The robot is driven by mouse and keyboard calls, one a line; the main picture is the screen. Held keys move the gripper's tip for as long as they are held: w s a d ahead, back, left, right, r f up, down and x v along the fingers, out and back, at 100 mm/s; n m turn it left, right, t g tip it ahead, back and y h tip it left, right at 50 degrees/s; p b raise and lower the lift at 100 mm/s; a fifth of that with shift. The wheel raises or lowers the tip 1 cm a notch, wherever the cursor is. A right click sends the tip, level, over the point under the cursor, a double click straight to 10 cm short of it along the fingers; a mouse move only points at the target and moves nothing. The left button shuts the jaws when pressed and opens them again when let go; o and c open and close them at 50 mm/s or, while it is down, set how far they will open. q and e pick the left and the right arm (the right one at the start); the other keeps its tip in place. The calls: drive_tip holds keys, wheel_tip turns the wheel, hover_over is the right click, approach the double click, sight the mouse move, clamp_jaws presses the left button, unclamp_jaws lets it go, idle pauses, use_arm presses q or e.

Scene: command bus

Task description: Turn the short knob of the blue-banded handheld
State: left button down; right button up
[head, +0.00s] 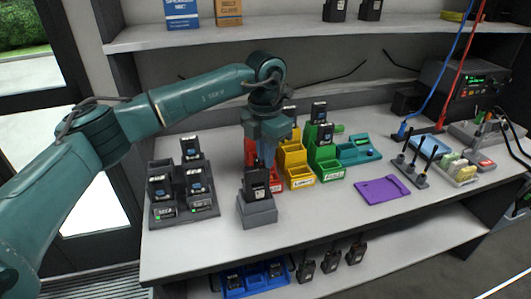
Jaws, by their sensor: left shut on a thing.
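A dark handheld (256,184) stands upright in a grey block holder (257,212) near the front middle of the counter. A blue patch shows at its upper part, but whether it is a band is too small to tell. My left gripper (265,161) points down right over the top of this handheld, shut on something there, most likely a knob. The gripper hides the handheld's top, so the short knob cannot be made out. My right gripper is not in view.
A grey charger rack (183,213) with several handhelds stands to the left. Red, yellow and green bins (300,182) stand close behind the gripper. A purple mat (382,190) lies to the right. The counter in front of the mat is clear.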

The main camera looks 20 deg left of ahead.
use_arm(q)
drive_tip(key=m+b, duration=0.1)
drive_tip(key=m, duration=0.3)
drive_tip(key=shift+m, duration=0.3)
drive_tip(key=shift+m+b, duration=0.3)
drive_tip(key=shift+m, duration=1.7)
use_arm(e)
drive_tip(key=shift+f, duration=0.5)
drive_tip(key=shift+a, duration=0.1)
use_arm(q)
drive_tip(key=c, duration=1.4)
unclamp_jaws()
drive_tip(key=shift+c, duration=0.2)
wheel_tip(320, 180, up, 13)
drive_tip(key=shift+r+b, duration=0.15)
drive_tip(key=shift+b, duration=0.15)
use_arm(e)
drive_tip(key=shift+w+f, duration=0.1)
